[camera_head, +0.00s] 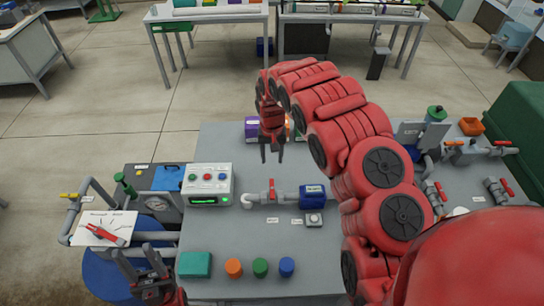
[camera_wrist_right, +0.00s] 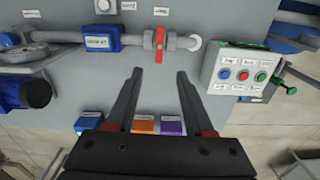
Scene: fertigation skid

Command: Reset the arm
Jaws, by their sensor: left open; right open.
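My right arm reaches in from the right over the grey skid table (camera_head: 225,250). My right gripper (camera_head: 272,158) hangs pointing down above the far part of the table, open and empty. In the right wrist view the same gripper (camera_wrist_right: 160,74) shows two spread fingers with only the tabletop between them, just short of a pipe with a red valve handle (camera_wrist_right: 160,44). My left gripper (camera_head: 136,252) is low at the left, fingers up and apart, beside the teal block (camera_head: 194,265). It looks empty.
A control box (camera_head: 208,182) with coloured buttons and a green display stands left of the blue pump box (camera_head: 312,196). Orange, green and blue cylinders (camera_head: 260,267) stand at the front edge.

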